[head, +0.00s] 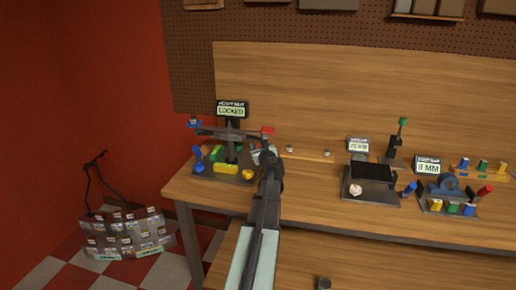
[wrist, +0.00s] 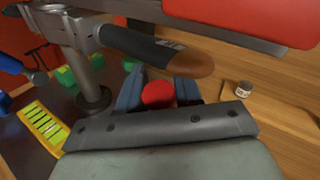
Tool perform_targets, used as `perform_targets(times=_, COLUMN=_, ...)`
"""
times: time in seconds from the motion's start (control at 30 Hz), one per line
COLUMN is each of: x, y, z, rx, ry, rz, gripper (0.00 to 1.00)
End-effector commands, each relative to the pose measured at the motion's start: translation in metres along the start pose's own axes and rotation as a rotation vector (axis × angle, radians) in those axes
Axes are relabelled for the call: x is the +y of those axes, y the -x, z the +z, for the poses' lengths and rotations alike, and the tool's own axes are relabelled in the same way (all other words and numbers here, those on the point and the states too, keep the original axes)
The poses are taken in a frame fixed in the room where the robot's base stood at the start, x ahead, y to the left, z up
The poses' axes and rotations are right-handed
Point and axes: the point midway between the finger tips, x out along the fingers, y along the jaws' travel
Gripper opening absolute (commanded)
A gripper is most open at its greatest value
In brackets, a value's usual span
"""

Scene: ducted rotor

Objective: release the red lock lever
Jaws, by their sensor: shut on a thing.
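The red lock lever shows as a round red knob (wrist: 158,95) in the wrist view. My gripper (wrist: 158,92) has its two dark fingers on either side of the knob and is shut on it. The lever's stem is hidden below my gripper. The rotor stand (head: 222,172) is at the left end of the bench in the head view, with a sign (head: 231,111) reading LOCKED above it. In the head view my arm covers the stand's right side, and my fingertips and the knob cannot be made out.
The rotor arm (wrist: 190,20) passes close above my fingers in the wrist view, with a dark, brown-tipped rod (wrist: 155,48) under it. Other stations (head: 372,182) fill the bench's right.

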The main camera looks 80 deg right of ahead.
Motion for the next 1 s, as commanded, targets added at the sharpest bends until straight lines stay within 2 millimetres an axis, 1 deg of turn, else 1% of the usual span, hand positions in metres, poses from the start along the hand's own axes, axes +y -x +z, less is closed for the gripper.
perform_targets(times=0.23, x=-0.0016, y=-0.0037, z=0.0011, rx=0.042, ry=-0.027, rz=0.011, gripper=0.0)
perform_targets(times=0.6, x=-0.0021, y=-0.0036, z=0.0007, rx=0.047, ry=-0.029, rz=0.01, gripper=0.0)
perform_targets(times=0.63, x=-0.0021, y=-0.0036, z=0.0007, rx=0.047, ry=-0.029, rz=0.01, gripper=0.37)
perform_targets(times=0.8, x=-0.0023, y=-0.0035, z=0.0007, rx=0.047, ry=-0.029, rz=0.01, gripper=0.53)
perform_targets(times=0.83, x=-0.0023, y=-0.0034, z=0.0007, rx=0.047, ry=-0.029, rz=0.01, gripper=0.55)
perform_targets(times=1.0, x=-0.0025, y=-0.0034, z=0.0007, rx=0.047, ry=-0.029, rz=0.009, gripper=0.55)
